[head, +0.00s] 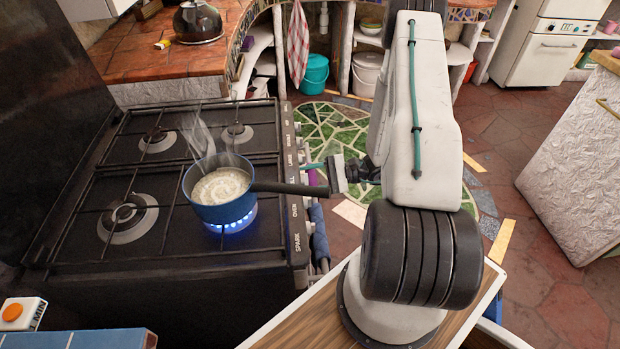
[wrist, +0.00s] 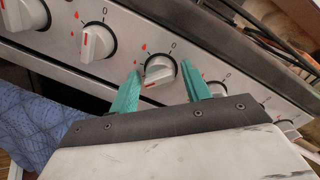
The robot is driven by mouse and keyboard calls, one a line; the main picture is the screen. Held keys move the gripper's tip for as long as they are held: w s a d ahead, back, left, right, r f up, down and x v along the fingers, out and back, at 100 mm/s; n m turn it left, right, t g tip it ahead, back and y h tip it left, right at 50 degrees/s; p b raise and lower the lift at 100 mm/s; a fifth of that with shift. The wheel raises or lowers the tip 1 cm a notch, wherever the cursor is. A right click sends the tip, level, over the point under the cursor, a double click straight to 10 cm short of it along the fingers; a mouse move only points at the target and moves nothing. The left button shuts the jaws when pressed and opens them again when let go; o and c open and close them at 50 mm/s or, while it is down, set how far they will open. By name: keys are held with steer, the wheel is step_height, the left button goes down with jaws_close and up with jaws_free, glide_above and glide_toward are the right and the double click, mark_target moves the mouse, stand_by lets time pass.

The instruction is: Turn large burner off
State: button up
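A blue pot (head: 222,205) of bubbling pale liquid sits on the stove's near right burner, with blue flames (head: 231,222) under it and steam above. Its dark handle points right towards my gripper (head: 334,172), at the stove's front edge. In the wrist view my gripper (wrist: 160,70) is open, its teal fingers on either side of a white knob (wrist: 159,74) with a red mark. That red mark points down-left, away from the 0 printed above it. Contact between fingers and knob cannot be made out. Its label is not readable in the wrist view.
Neighbouring knobs (wrist: 97,42) line the panel on both sides. The pot handle (head: 290,188) sticks out over the stove's front edge close to my gripper. A blue cloth (wrist: 38,125) hangs below the panel. The other burners (head: 128,217) show no flame.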

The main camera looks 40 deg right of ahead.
steer(key=c, duration=0.6)
steer(key=shift+c, duration=0.2)
steer(key=shift+m, duration=0.3)
steer(key=shift+f+m+t+h, duration=0.15)
steer(key=shift+m+t, duration=0.3)
steer(key=shift+m, duration=4.4)
steer(key=shift+m+t+h, duration=0.25)
steer(key=shift+m+t, duration=0.15)
steer(key=shift+m, duration=4.5)
steer(key=shift+f+m+t+h, duration=0.15)
steer(key=shift+m+t, duration=0.3)
steer(key=shift+m, duration=4.4)
steer(key=o, duration=0.9)
